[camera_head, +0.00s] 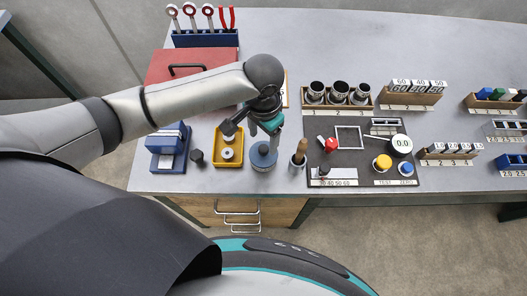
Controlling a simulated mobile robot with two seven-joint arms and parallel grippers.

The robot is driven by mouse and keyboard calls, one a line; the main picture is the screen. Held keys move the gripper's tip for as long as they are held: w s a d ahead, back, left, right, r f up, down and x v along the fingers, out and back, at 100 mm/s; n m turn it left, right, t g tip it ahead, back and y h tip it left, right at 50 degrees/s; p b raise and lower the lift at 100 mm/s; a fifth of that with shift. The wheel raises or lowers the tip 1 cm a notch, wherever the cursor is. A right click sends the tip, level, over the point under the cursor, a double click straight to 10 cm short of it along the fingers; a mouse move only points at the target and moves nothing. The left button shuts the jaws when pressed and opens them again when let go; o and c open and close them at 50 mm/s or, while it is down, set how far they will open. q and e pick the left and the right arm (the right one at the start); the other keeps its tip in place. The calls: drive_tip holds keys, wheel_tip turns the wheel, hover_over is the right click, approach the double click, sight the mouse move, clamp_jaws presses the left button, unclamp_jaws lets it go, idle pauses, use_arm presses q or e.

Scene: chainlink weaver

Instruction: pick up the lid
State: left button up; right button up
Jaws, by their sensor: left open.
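My left gripper (262,129) comes in from the left and points down over the front left of the grey bench. It is open, with nothing seen between its fingers. A round blue-grey piece (263,157) stands just in front of and below it; I cannot tell whether they touch. A flat red cover with a black handle (165,67) lies behind my left arm, partly hidden by it. Which of these two is the lid is not clear from this view. My right gripper is not in view.
A yellow tray (217,161) with round parts is left of the blue-grey piece. A blue block stand (168,160) is further left. A wooden-handled tool (299,157) and a dark panel (350,166) are to the right. The back middle of the bench is clear.

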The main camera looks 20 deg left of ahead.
sight(263, 148)
use_arm(q)
wheel_tip(263, 148, down, 5)
drive_tip(key=shift+w+f+b, duration=0.1)
drive_tip(key=shift+w+b, duration=0.05)
drive_tip(key=shift+b, duration=0.15)
clamp_jaws()
idle(0.5)
